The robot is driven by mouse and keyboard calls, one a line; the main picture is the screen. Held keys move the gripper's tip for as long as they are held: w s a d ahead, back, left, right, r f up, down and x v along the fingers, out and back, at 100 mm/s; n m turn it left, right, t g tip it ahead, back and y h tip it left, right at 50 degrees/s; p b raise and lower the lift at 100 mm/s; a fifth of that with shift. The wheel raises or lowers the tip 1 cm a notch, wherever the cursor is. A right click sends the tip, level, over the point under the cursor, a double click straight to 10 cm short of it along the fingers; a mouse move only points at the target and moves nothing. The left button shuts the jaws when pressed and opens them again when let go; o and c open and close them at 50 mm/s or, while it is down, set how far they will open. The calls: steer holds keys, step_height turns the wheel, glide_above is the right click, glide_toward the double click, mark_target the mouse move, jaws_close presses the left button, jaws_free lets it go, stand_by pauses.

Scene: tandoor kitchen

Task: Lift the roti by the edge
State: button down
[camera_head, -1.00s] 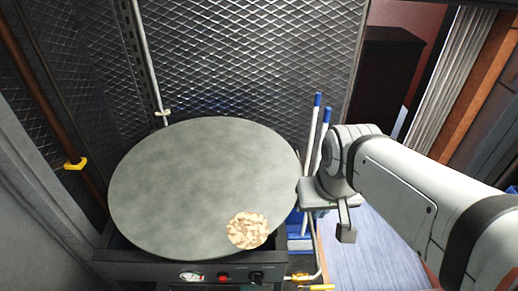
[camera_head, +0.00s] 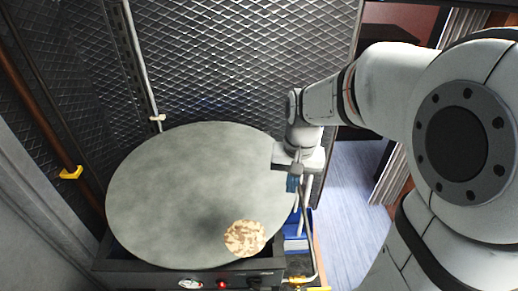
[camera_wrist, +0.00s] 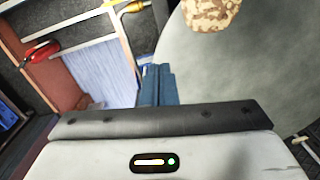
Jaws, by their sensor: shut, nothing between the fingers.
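The roti (camera_head: 245,238) is a small round, browned and mottled bread. It lies flat near the front right edge of the large round grey griddle (camera_head: 170,190). It also shows at the top of the wrist view (camera_wrist: 210,12), partly cut off by the frame edge. My gripper (camera_head: 293,184) is above the right rim of the griddle, beyond the roti and to its right, apart from it. Its blue-grey fingers (camera_wrist: 158,84) show in the wrist view, shut together with nothing between them.
The griddle stands on a dark base with a gauge and knobs (camera_head: 222,284) at the front. A metal mesh wall (camera_head: 220,60) rises behind. A blue floor strip (camera_head: 352,215) shows to the right. Yellow-handled pipe fittings (camera_head: 315,288) are at the front right. The griddle's left half is clear.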

steer(key=w+a+f+m+g+p, duration=0.1)
steer(key=w+a+f+g+p, duration=0.15)
steer(key=w+f, duration=0.2)
glide_toward(267, 230)
steer(key=shift+m, duration=0.3)
steer(key=f, duration=0.1)
steer(key=w+f, duration=0.1)
steer(key=f, duration=0.1)
steer(key=w+d+f, duration=0.1)
steer(key=f, duration=0.1)
steer(key=shift+w+f, duration=0.2)
steer(key=shift+f, duration=0.05)
steer(key=s, duration=0.1)
steer(key=s+p, duration=0.1)
steer(key=s+a, duration=0.1)
steer(key=shift+f+p, duration=0.3)
steer(key=shift+p, duration=0.05)
steer(key=shift+s+a+f, duration=0.1)
steer(key=shift+s+a, duration=0.1)
steer(key=shift+s, duration=0.25)
